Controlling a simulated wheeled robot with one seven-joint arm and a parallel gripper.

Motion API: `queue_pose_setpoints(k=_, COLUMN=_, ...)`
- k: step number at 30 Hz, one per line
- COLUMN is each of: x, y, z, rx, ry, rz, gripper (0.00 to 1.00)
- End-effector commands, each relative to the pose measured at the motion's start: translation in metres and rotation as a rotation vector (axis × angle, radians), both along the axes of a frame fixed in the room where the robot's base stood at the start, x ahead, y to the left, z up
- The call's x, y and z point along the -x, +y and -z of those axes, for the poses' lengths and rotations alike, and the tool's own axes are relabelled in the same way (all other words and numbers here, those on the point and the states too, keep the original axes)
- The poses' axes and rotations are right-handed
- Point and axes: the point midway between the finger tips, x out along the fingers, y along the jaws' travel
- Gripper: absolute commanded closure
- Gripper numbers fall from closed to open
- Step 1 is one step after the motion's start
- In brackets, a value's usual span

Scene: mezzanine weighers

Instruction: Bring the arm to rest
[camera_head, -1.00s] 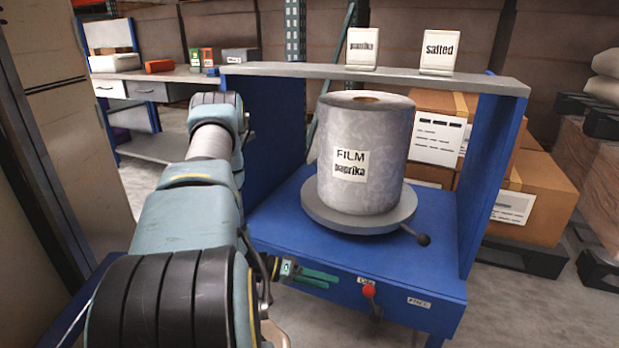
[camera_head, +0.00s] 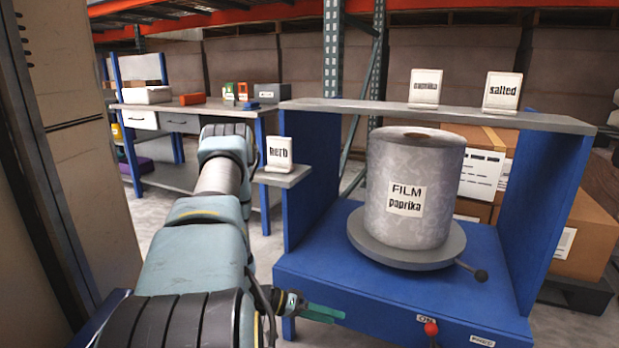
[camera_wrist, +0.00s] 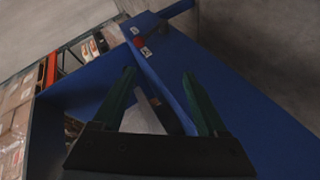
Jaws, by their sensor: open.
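My gripper (camera_head: 322,312) shows at the lower middle of the head view as green fingers beside the front left edge of the blue stand (camera_head: 375,308). In the wrist view my gripper (camera_wrist: 160,90) has its two green fingers spread apart, with nothing between them. My arm stretches forward along the left of the stand. A grey film roll (camera_head: 413,190) labelled "FILM paprika" stands upright on a round grey turntable (camera_head: 400,254) on the stand, apart from my gripper.
A red knob (camera_head: 431,328) is on the stand's front and a black-tipped lever (camera_head: 480,275) juts from the turntable. A "herb" card (camera_head: 279,153) stands on a side shelf; "paprika" (camera_head: 424,88) and "salted" (camera_head: 502,92) cards stand on top. A workbench (camera_head: 170,112) is behind.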

Motion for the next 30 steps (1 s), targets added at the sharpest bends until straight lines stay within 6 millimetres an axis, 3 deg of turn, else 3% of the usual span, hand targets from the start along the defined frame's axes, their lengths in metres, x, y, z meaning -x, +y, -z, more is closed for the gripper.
queue_pose_setpoints(k=10, x=-0.039, y=0.009, z=-0.014, rx=-0.166, ry=-0.116, rz=-0.073, gripper=0.25)
queue_pose_setpoints(k=17, x=-0.077, y=0.027, z=-0.038, rx=-0.361, ry=-0.223, rz=-0.158, gripper=0.25)
queue_pose_setpoints(k=20, x=-0.095, y=0.041, z=-0.057, rx=-0.479, ry=-0.272, rz=-0.210, gripper=0.25)
queue_pose_setpoints(k=24, x=-0.111, y=0.070, z=-0.100, rx=-0.694, ry=-0.323, rz=-0.301, gripper=0.25)
queue_pose_setpoints(k=27, x=-0.108, y=0.092, z=-0.133, rx=-0.842, ry=-0.320, rz=-0.364, gripper=0.25)
queue_pose_setpoints(k=30, x=-0.091, y=0.112, z=-0.167, rx=-0.968, ry=-0.281, rz=-0.416, gripper=0.25)
